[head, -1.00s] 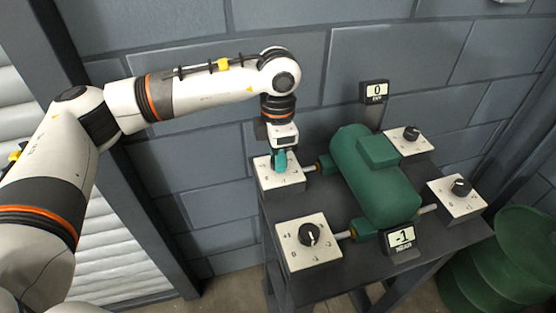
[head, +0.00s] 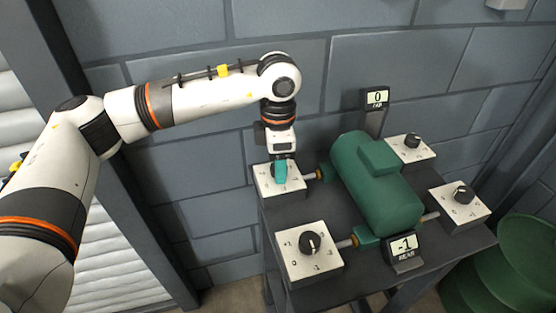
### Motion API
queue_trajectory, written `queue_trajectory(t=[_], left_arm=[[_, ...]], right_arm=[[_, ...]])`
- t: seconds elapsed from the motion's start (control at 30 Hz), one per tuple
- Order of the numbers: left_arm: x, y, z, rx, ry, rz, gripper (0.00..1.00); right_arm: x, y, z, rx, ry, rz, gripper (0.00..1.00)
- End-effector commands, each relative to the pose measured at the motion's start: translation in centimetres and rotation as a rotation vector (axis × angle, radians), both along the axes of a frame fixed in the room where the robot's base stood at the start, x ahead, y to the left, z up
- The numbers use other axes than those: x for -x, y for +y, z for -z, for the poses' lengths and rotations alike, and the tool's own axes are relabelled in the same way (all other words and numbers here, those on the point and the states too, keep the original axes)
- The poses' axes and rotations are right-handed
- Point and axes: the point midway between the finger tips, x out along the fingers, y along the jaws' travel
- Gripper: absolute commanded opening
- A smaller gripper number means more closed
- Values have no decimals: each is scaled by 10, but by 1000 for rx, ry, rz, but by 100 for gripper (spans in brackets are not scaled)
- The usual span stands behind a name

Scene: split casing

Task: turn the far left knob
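The far left knob's white box (head: 268,181) stands at the back left corner of the dark table. My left gripper (head: 281,178) points down over the middle of this box. Its teal fingers cover the place of the knob, so the knob is hidden. I cannot tell whether the fingers are closed on it. The green casing (head: 375,185) lies in the middle of the table, joined to the boxes by short shafts. My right gripper is not in view.
Other black knobs on white boxes are at near left (head: 310,243), far right (head: 412,141) and near right (head: 463,194). A green barrel (head: 520,265) stands right of the table (head: 315,212). A grey block wall is close behind.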

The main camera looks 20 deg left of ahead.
Motion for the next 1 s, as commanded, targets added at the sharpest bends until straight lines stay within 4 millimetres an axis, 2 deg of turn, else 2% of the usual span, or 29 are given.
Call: queue_trajectory(t=[0.23, 0.37, 0.8, 1.0], left_arm=[[0, 0, 0, -1, 0, 0, 56], [0, 0, -10, -1, 0, 0, 56], [0, 0, -96, 0, -2, 0, 56], [0, 0, -117, 0, -1, 0, 56]], right_arm=[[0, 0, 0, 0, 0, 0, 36], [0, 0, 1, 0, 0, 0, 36], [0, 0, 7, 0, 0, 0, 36], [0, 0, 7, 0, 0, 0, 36]])
